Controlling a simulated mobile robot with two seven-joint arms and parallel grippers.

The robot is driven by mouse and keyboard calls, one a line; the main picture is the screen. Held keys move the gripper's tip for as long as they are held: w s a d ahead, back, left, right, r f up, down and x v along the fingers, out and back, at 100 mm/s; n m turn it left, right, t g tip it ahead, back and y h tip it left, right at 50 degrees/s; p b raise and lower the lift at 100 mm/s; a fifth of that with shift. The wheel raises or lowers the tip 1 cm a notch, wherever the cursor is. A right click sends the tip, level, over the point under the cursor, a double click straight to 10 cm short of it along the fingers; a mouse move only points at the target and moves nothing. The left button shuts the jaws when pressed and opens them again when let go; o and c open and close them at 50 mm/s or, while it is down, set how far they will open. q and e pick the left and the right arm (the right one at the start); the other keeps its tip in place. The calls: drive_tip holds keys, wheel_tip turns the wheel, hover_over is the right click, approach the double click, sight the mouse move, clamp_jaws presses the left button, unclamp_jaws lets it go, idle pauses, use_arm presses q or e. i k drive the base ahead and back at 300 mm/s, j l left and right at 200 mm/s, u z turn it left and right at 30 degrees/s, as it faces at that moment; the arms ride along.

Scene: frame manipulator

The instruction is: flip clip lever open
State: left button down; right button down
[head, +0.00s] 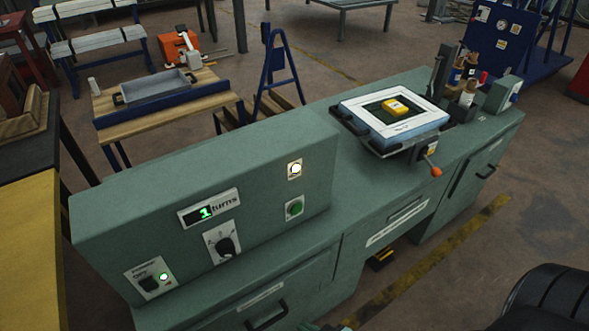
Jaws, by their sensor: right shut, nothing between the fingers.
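A white frame (358,112) lies on a dark holder on the green workbench, with a yellow block (396,106) on its dark middle. A lever with an orange knob (436,171) sticks out and down at the holder's front right. Dark clip-like parts (348,121) run along the frame's left edge; I cannot tell their exact position. My left gripper is not in view.
A raised green console (235,180) stands left of the holder, with a "1 turns" display (208,208), a knob (224,243) and a lit lamp (295,169). Bottles (467,93) and a grey-green box (503,94) stand right of the frame.

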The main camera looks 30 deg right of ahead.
sight(436, 172)
drive_tip(key=z, duration=1.1)
